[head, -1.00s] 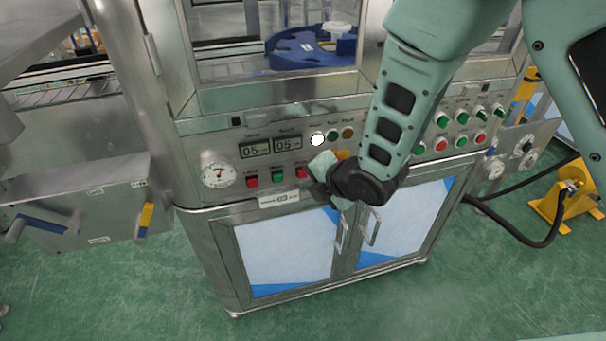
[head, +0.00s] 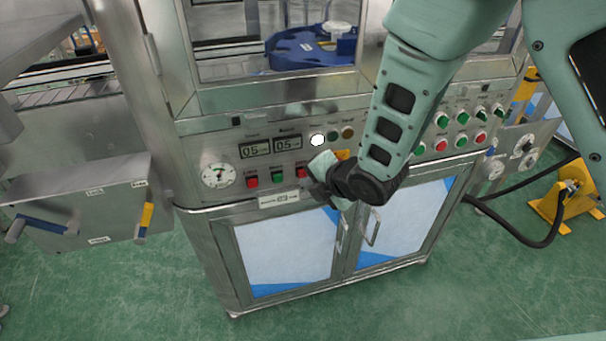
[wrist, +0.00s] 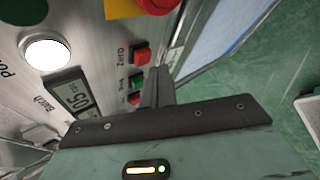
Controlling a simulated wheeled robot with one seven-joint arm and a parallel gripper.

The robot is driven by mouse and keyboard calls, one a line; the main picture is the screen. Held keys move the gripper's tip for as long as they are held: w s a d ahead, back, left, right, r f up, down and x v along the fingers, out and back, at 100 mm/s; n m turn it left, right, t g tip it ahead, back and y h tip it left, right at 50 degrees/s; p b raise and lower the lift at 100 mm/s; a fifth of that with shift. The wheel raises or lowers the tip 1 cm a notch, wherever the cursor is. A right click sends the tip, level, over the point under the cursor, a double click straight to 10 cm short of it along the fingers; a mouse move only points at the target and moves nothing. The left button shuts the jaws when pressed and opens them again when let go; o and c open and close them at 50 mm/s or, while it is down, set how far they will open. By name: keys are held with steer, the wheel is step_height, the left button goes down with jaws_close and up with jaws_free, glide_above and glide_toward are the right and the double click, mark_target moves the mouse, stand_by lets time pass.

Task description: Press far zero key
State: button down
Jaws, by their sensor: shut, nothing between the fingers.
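A row of square keys sits low on the steel machine's front panel: a red key (head: 251,181), a green key (head: 277,177) and a red key (head: 302,172). In the wrist view a red key (wrist: 141,55) is labelled Zero, with a green key (wrist: 137,83) and another red key (wrist: 134,99) beyond it. I cannot tell which key counts as far. My gripper (head: 318,184) is shut and empty, at the right end of the row.
A red and yellow knob (wrist: 130,7) is close to my gripper. Cabinet doors (head: 285,245) are below, with open floor in front.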

steer(key=shift+w, duration=0.15)
steer(key=shift+w+a, duration=0.1)
steer(key=shift+w, duration=0.2)
steer(key=shift+w+a, duration=0.15)
steer(key=shift+w, duration=0.2)
stand_by(0.9)
steer(key=shift+s, duration=0.15)
steer(key=shift+s+d+b, duration=0.25)
steer(key=shift+s+b, duration=0.1)
steer(key=shift+s, duration=0.3)
steer(key=shift+s+d+b, duration=0.2)
steer(key=shift+s+d, duration=0.05)
steer(key=shift+s, duration=0.55)
steer(key=shift+s+d+b, duration=0.15)
steer(key=shift+s+d, duration=0.05)
steer(key=shift+s, duration=0.6)
steer(key=shift+s+d+b, duration=0.2)
steer(key=shift+s+d, duration=0.05)
steer(key=shift+s, duration=0.55)
